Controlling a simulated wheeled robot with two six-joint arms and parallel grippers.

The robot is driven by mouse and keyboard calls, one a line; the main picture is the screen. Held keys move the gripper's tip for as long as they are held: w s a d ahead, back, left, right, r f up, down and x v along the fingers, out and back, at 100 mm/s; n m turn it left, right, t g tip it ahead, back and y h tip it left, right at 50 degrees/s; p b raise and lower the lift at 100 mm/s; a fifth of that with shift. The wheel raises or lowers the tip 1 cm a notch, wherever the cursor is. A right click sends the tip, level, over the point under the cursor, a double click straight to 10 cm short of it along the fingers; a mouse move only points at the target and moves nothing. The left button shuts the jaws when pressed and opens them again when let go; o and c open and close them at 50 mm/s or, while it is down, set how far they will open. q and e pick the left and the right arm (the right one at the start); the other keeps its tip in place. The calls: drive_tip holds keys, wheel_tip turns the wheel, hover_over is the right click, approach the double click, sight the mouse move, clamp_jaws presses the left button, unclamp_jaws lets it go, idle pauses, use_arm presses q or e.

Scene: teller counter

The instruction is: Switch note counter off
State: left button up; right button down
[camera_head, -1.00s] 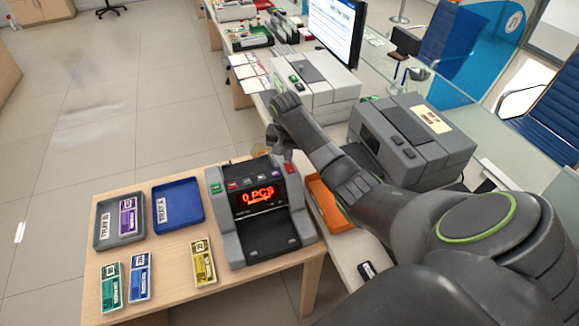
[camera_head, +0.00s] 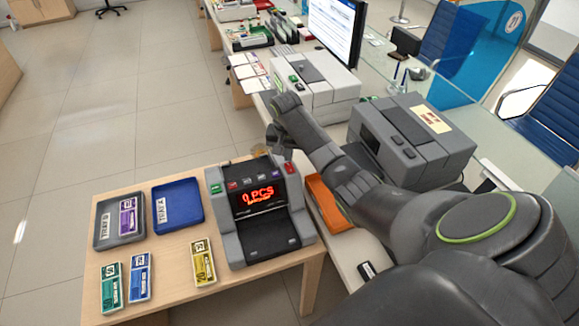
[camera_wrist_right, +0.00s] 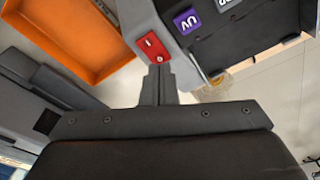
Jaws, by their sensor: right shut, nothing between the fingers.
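The grey note counter (camera_head: 262,236) stands on the wooden table, its display (camera_head: 259,200) lit with red "0 PCS". Its red rocker switch (camera_head: 290,169) is at the top right rear corner of the housing. The switch also shows in the right wrist view (camera_wrist_right: 150,46), with white marks on it. My right gripper (camera_head: 276,150) is behind the counter near that corner. In the right wrist view its closed, empty fingertips (camera_wrist_right: 158,72) are right at the lower end of the switch; I cannot tell whether they touch. My left gripper is not in view.
An orange tray (camera_head: 327,205) lies right of the counter; it also shows in the wrist view (camera_wrist_right: 88,62). A grey machine (camera_head: 415,150) stands beside my right arm. A grey tray (camera_head: 104,237), a blue tray (camera_head: 188,219) and note bundles lie to the left.

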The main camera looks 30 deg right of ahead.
sight(288, 164)
drive_tip(key=shift+f+b, duration=0.35)
drive_tip(key=shift+f, duration=0.55)
idle(0.6)
drive_tip(key=shift+r, duration=0.1)
wheel_tip(288, 164, up, 7)
drive_tip(key=p, duration=0.8)
idle(0.4)
